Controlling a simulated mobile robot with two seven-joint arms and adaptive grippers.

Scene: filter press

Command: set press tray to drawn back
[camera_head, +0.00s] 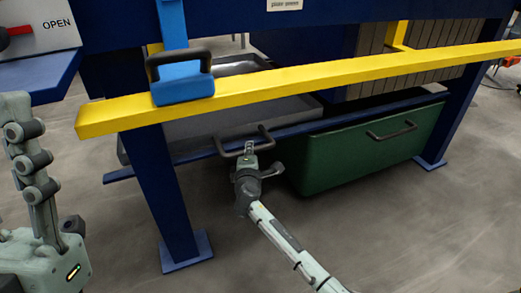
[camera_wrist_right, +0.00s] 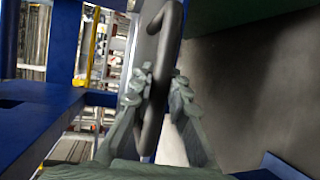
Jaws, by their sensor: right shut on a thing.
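The press tray (camera_head: 200,127) is a long grey tray under the press, behind the yellow bar. A dark bar handle (camera_head: 223,148) stands out from its front side. It also shows in the wrist view as an upright dark handle (camera_wrist_right: 166,45). My right gripper (camera_head: 249,150) reaches up from the lower right and is shut on the handle. In the wrist view the fingers of my right gripper (camera_wrist_right: 158,92) lie on both sides of the handle. Part of the tray is hidden by the yellow bar and the blue leg.
A yellow bar (camera_head: 330,77) with a blue-and-black handle (camera_head: 183,84) crosses above the tray. A green bin (camera_head: 360,150) stands right of my right gripper. Blue legs (camera_head: 172,200) stand on the floor. An OPEN sign with a red lever (camera_head: 18,30) is upper left. The front floor is clear.

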